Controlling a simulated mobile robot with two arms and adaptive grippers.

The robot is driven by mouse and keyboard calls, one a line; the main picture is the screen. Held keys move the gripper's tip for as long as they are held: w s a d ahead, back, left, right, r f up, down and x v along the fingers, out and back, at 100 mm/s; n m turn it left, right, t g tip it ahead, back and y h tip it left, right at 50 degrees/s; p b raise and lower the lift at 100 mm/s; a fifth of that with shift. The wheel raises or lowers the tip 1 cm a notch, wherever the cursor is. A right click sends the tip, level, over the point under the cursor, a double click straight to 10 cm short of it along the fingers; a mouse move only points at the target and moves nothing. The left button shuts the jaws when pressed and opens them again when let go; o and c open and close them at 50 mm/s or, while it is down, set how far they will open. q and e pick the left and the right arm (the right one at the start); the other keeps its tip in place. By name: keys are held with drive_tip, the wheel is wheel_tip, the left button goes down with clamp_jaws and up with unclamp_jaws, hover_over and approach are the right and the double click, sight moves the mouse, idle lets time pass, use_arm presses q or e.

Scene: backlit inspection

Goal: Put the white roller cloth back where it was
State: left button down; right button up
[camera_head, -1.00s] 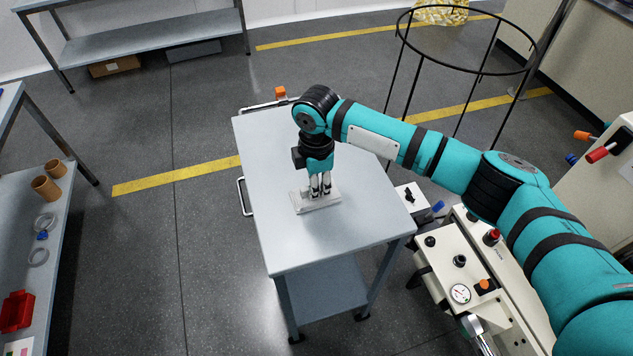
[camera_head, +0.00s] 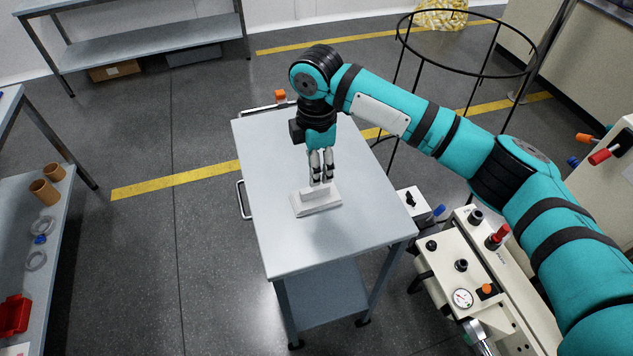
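The white roller cloth (camera_head: 316,202) lies on the grey top of the wheeled cart (camera_head: 340,243), near the middle. It looks like a flat white base with a raised block on top. My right gripper (camera_head: 322,182) points straight down just above the raised block. Its fingers are parted with a narrow gap, and nothing shows between them. The fingertips seem clear of the cloth, though the gap is small. My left gripper is not in view.
The cart top around the cloth is bare. A machine with a gauge and knobs (camera_head: 462,270) stands close to the cart's right. A black ring stand (camera_head: 466,67) is behind. A shelf with brown cups (camera_head: 44,191) and a red bin (camera_head: 14,315) is at left.

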sight(316, 188)
wheel_tip(316, 188, up, 5)
drive_tip(key=shift+f, duration=0.1)
idle(0.6)
